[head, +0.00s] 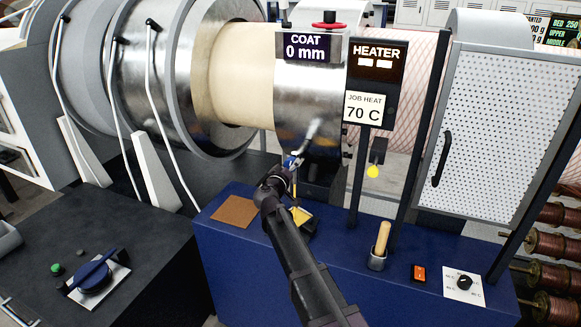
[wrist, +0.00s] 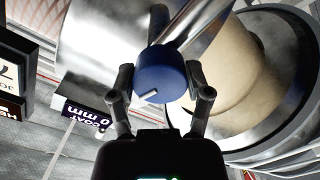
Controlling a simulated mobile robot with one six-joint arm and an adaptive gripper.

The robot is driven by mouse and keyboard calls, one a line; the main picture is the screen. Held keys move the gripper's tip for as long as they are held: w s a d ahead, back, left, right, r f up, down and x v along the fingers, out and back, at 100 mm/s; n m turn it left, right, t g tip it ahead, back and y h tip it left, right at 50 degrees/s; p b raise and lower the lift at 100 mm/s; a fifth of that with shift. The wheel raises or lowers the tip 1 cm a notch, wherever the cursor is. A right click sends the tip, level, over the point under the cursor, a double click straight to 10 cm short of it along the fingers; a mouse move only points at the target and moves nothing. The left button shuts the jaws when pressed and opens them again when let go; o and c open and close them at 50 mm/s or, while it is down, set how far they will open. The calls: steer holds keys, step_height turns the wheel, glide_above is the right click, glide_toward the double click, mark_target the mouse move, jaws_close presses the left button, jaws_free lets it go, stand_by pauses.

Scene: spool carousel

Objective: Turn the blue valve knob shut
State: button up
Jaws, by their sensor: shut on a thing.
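The blue valve knob (wrist: 160,73) is a short round cylinder with a pale mark on its near face, at the end of a metal stem in the wrist view. My gripper (wrist: 158,82) has one finger on each side of it and is shut on it. In the head view the gripper (head: 291,166) is in front of the shiny metal drum, and the blue knob (head: 292,160) is a small patch there, mostly hidden by the fingers. I cannot tell from the mark how far the knob is turned.
A sign (head: 308,48) reads COAT 0 mm, and a heater panel (head: 376,62) stands right of the arm. A blue bench (head: 230,262) carries a wooden-handled tool (head: 382,240) and an orange switch (head: 418,272). A blue rotary lever (head: 93,276) sits at lower left.

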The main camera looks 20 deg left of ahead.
steer(key=n, duration=0.6)
steer(key=shift+w+n, duration=0.1)
steer(key=shift+n, duration=0.2)
steer(key=n, duration=0.5)
steer(key=shift+r, duration=0.1)
steer(key=shift+n, duration=0.3)
steer(key=o, duration=1.1)
steer(key=shift+o, duration=0.2)
steer(key=s, duration=1.2)
steer(key=shift+a, duration=0.45)
